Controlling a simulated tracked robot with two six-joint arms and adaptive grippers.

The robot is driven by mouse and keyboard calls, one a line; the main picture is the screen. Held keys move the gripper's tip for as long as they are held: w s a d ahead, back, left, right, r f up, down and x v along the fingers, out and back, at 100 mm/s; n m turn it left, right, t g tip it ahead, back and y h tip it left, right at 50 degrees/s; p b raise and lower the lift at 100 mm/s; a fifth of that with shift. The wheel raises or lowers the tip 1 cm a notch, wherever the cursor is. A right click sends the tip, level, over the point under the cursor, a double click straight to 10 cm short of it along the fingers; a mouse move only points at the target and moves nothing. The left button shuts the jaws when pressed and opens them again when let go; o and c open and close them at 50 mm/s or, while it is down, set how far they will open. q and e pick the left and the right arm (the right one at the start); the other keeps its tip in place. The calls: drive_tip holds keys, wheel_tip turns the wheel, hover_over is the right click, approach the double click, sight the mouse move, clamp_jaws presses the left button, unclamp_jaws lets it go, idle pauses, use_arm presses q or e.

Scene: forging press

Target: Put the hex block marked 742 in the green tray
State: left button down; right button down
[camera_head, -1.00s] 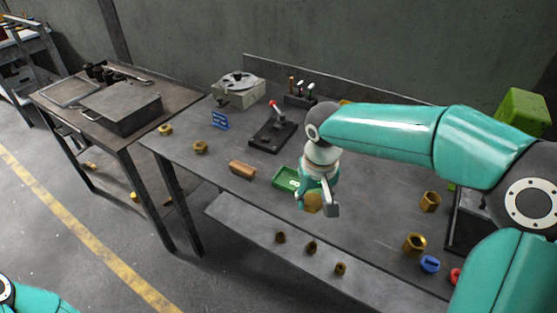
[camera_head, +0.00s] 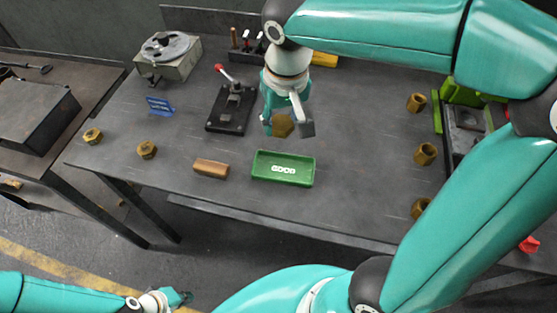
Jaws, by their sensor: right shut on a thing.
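The green tray (camera_head: 268,178), lettered GOOD, lies empty on the table near its front edge. My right gripper (camera_head: 287,124) is shut on a brass hex block (camera_head: 283,126) and points down. In the picture the block shows just beyond the tray's back rim; its height above the table is hard to judge. No number is readable on it. My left gripper (camera_head: 178,297) is low at the front left, off the table and far from the tray; its fingers are too small to read.
A brown block (camera_head: 211,168) lies just left of the tray. Hex nuts (camera_head: 147,149) stand further left and hollow brass pieces (camera_head: 424,154) at right. A black lever press (camera_head: 231,107) stands behind the tray.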

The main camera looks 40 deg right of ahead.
sight(286, 130)
wheel_tip(286, 130, down, 10)
drive_tip(key=shift+f, duration=0.1)
drive_tip(key=shift+f+b, duration=0.35)
drive_tip(key=shift+f, duration=2.3)
drive_tip(key=c, duration=0.6)
unclamp_jaws()
drive_tip(key=shift+f, duration=0.1)
drive_tip(key=shift+r, duration=0.35)
drive_tip(key=r, duration=0.3)
drive_tip(key=s+r, duration=0.1)
drive_tip(key=r, duration=0.7)
drive_tip(key=shift+s+a+r+p, duration=0.2)
drive_tip(key=shift+s+r+p, duration=0.05)
drive_tip(key=shift+p, duration=0.1)
